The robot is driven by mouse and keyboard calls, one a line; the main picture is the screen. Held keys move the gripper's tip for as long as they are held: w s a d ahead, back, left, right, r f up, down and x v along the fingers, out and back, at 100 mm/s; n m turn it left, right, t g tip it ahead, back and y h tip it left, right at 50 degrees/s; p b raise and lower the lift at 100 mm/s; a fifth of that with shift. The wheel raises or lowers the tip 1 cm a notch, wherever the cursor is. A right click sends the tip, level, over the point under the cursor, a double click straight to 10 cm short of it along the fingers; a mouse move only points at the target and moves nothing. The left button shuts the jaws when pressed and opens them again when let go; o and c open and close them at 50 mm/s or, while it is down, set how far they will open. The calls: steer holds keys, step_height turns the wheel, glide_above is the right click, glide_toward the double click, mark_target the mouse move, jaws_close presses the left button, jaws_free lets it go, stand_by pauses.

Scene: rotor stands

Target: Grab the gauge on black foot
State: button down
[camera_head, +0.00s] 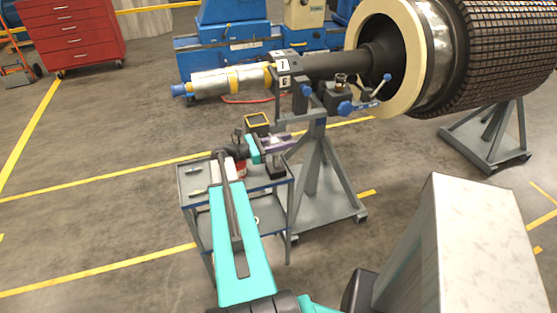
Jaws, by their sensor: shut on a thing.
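My teal arm reaches over a small grey cart (190,207), and my gripper (272,146) is at the cart's right side. It is shut on what looks like the gauge on its black foot (276,167); the dark foot shows just below the jaws, near the cart's right edge. The jaws and wrist hide much of the gauge. I cannot tell whether the foot touches the cart top. A yellow-framed dark square (257,120) shows just behind the gripper; I cannot tell whether it belongs to the gauge.
A grey rotor stand (318,160) stands close to the cart's right, carrying a shaft (335,66) and large rotor (500,50). Small tools lie on the cart's left part. A red cabinet (75,35) and blue machine (225,45) stand behind. Floor left of the cart is clear.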

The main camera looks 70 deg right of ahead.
steer(key=shift+r, duration=0.2)
steer(key=a+r+b, duration=0.1)
steer(key=a+r, duration=0.1)
steer(key=a, duration=0.6)
steer(key=s+a+r+b, duration=0.1)
steer(key=a+r, duration=0.1)
steer(key=a, duration=0.6)
steer(key=shift+s+r, duration=0.15)
steer(key=shift+r, duration=0.2)
stand_by(0.3)
stand_by(0.7)
